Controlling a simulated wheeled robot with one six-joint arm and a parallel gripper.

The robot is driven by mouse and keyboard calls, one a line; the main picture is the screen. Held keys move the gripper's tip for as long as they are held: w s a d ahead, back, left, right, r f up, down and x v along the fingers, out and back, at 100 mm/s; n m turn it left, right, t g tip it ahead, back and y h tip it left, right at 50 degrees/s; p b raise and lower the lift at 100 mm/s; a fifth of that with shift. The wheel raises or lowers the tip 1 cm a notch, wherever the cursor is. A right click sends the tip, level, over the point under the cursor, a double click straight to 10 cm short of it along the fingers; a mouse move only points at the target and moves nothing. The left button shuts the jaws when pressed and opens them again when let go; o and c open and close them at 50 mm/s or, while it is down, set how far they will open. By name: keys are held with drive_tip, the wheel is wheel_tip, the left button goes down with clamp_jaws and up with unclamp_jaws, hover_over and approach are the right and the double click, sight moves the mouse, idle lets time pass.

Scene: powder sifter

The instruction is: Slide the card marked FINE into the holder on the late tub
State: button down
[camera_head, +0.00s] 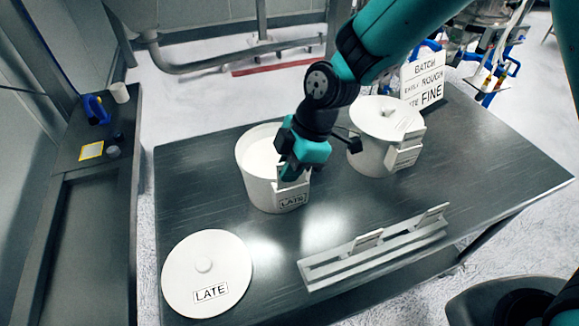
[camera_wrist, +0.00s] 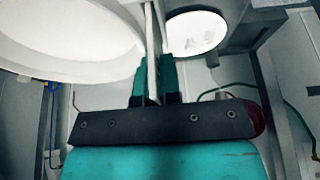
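The late tub (camera_head: 250,178) is white and open, with a LATE label (camera_head: 292,200) on its front. Its card holder (camera_head: 302,183) is just above that label, partly covered by my gripper (camera_head: 291,172). In the wrist view my gripper (camera_wrist: 154,85) is shut on a thin white card (camera_wrist: 153,88), seen edge-on beside the tub wall (camera_wrist: 75,40). The mark on this card cannot be read. I cannot tell whether the card is inside the holder. The lid marked LATE (camera_head: 205,255) lies flat at the table's front left.
A second white tub (camera_head: 370,158) with its lid on stands behind to the right. A grey rack (camera_head: 330,270) with two cards (camera_head: 367,241) lies at the front. A sign (camera_head: 424,78) lists EARLY ROUGH, LATE FINE. The table's right side (camera_head: 500,165) is clear.

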drive_tip(key=shift+f+b, duration=0.7)
drive_tip(key=shift+f, duration=0.2)
drive_tip(key=c, duration=1.2)
unclamp_jaws()
drive_tip(key=shift+r, duration=0.1)
drive_tip(key=b+v, duration=0.2)
drive_tip(key=v, duration=1.5)
drive_tip(key=s+d+m, duration=0.2)
drive_tip(key=s+m, duration=0.2)
drive_tip(key=s, duration=0.2)
drive_tip(key=s+d+f+m, duration=0.1)
drive_tip(key=s+d+m, duration=0.1)
drive_tip(key=s+m, duration=0.3)
drive_tip(key=s+d+m+t, duration=0.1)
drive_tip(key=s+d+m, duration=0.1)
drive_tip(key=s+m, duration=0.3)
drive_tip(key=shift+s+f, duration=0.15)
drive_tip(key=shift+s, duration=0.75)
